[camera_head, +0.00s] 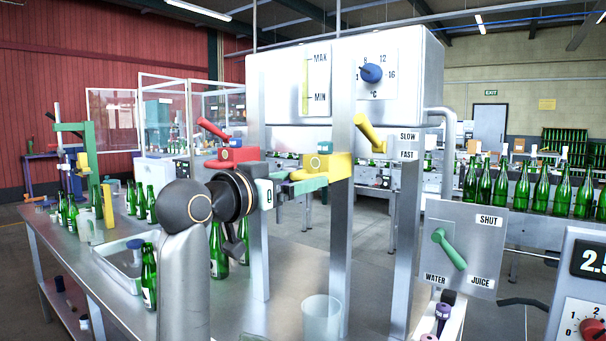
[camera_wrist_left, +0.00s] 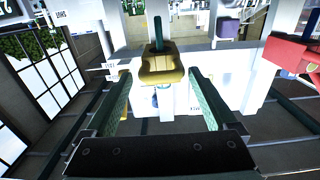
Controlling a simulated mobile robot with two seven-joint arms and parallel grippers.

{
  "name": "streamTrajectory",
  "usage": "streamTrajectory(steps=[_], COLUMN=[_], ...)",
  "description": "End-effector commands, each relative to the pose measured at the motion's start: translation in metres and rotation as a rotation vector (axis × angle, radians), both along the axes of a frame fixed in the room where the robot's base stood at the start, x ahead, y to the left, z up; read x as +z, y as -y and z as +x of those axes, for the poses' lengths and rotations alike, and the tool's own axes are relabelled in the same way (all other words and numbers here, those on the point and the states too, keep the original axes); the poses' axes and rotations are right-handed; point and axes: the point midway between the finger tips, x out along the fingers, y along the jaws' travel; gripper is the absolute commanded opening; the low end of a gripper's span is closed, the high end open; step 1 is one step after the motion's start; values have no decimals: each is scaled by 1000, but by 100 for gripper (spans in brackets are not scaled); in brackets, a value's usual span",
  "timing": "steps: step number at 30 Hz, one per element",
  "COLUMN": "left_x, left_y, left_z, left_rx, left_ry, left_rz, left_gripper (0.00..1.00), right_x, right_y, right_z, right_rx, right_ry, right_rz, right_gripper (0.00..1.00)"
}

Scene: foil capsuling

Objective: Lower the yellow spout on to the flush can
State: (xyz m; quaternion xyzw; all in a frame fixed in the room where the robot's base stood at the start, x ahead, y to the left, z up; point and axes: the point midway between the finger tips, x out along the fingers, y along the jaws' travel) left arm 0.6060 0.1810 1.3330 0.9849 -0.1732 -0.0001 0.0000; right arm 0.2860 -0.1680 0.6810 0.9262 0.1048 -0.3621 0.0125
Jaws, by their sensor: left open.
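The yellow spout (camera_head: 328,168) is a block on the filler's front, at the middle of the head view. A yellow lever (camera_head: 371,134) stands above it to the right. My left gripper (camera_head: 304,178) reaches it from the left, with green-padded fingers. In the left wrist view the yellow spout (camera_wrist_left: 162,66) lies just ahead of and between the open fingers of my left gripper (camera_wrist_left: 161,78); no grip shows, and I cannot tell whether they touch. A translucent cup (camera_head: 321,318), possibly the flush can, stands on the bench below. My right gripper is not in view.
A red spout (camera_head: 233,157) with a red lever (camera_head: 212,129) sits left of the yellow one. Steel uprights (camera_head: 340,240) stand close to my gripper. Green bottles (camera_head: 149,277) stand on the bench at left. A green lever (camera_head: 449,248) is on a panel at right.

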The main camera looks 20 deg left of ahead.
Motion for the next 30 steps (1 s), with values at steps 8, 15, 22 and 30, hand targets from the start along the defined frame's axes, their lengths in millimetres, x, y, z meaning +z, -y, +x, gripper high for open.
streamTrajectory(steps=[8, 15, 22, 30], left_x=[1, 0, 0, 0], left_y=[7, 7, 7, 8], left_z=[20, 20, 20, 20], left_rx=[0, 1, 0, -1], left_ry=[1, 1, 1, 0], left_rz=[0, 0, 0, 0], left_gripper=[90, 90, 68, 37], right_x=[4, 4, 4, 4], right_y=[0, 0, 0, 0], right_z=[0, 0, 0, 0], right_rx=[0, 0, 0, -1], right_ry=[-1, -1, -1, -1], right_rz=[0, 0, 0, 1], right_gripper=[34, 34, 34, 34])
